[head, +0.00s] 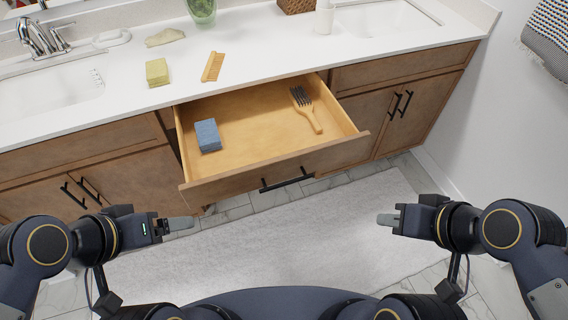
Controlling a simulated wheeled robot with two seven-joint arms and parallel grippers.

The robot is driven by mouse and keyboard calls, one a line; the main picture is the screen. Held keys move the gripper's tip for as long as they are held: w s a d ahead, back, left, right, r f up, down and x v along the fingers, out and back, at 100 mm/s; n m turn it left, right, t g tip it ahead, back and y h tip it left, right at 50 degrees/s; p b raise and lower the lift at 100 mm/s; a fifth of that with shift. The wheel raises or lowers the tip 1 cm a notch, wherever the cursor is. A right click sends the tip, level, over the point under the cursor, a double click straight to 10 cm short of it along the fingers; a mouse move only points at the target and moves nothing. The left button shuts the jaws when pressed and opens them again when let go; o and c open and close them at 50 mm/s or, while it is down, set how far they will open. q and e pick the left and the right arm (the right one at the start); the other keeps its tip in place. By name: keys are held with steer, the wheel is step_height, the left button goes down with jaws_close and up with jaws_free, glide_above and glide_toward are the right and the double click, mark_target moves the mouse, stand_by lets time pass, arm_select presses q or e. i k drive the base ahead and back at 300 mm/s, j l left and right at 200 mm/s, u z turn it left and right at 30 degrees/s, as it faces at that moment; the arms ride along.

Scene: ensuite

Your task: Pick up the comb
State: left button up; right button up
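The comb (213,66) is a tan, wood-coloured comb lying flat on the white countertop, behind the left part of the open drawer. My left gripper (181,223) is low at the left, in front of the drawer and well apart from the comb. My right gripper (386,219) is low at the right, over the pale rug, farther from the comb. Each gripper shows edge-on with its fingers overlapping, so their opening is hidden. Nothing shows held in either one.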

mark_target(212, 69)
steer(key=j+u, duration=0.1)
steer(key=u, duration=0.3)
steer(key=i+j+u, duration=0.1)
steer(key=u, duration=0.25)
steer(key=j+u, duration=0.1)
steer(key=u, duration=0.3)
steer(key=i+u, duration=0.1)
steer(key=u, duration=0.25)
steer(key=i+j+u, duration=0.2)
steer(key=i+u, duration=0.15)
steer(key=i+j+u, duration=0.1)
steer(key=i+u, duration=0.2)
steer(key=i+z, duration=0.2)
steer(key=z, duration=0.2)
steer(key=i+z, duration=0.25)
steer(key=z, duration=0.15)
steer(key=i+j+z, duration=0.1)
steer(key=z, duration=0.3)
steer(key=i+z, duration=0.25)
steer(key=i+j+z, duration=0.1)
steer(key=z, duration=0.15)
steer(key=i, duration=0.05)
